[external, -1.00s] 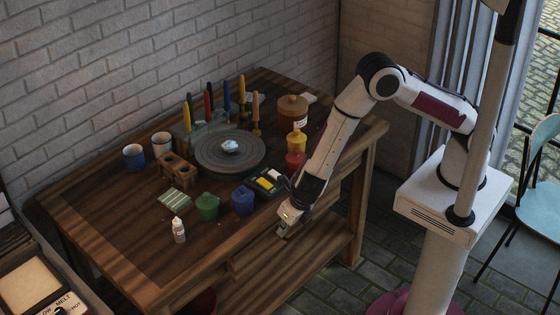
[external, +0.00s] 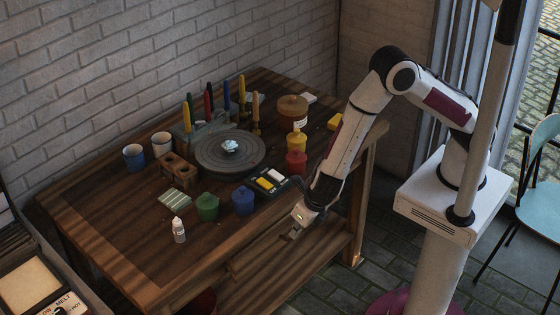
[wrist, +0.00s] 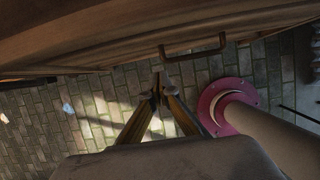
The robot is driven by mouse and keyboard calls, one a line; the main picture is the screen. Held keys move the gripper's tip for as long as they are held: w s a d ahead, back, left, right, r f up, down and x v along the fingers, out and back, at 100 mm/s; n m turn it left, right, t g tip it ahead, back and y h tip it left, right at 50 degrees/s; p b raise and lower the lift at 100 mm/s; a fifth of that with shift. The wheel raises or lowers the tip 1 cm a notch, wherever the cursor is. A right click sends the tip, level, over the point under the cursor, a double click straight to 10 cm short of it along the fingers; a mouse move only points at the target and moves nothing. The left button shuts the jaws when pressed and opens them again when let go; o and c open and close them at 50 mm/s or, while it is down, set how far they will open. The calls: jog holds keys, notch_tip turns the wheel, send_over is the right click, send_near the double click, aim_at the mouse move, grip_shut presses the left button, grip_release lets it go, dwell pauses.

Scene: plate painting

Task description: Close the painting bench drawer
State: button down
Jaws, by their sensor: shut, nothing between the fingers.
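The painting bench (external: 110,225) is a brown wooden table in the external view. In the wrist view, the drawer front (wrist: 110,50) spans the top of the picture, with a dark bar handle (wrist: 195,50) on it. My gripper (external: 291,237) is beside the bench's front edge, low and outside the tabletop. In the wrist view, my gripper (wrist: 158,86) has its fingers together and empty, pointing towards the drawer side, just below and left of the handle. It looks apart from the handle. How far the drawer stands out is hard to tell.
The tabletop holds a round turntable (external: 212,162), a green pot (external: 207,208), a blue pot (external: 243,202), a palette (external: 283,186) and a small white bottle (external: 178,231). The tiled floor before the bench is free beside my pink-based column. A chair (external: 540,190) stands right.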

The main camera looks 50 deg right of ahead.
jog(key=v, duration=0.7)
jog(key=shift+r, duration=0.1)
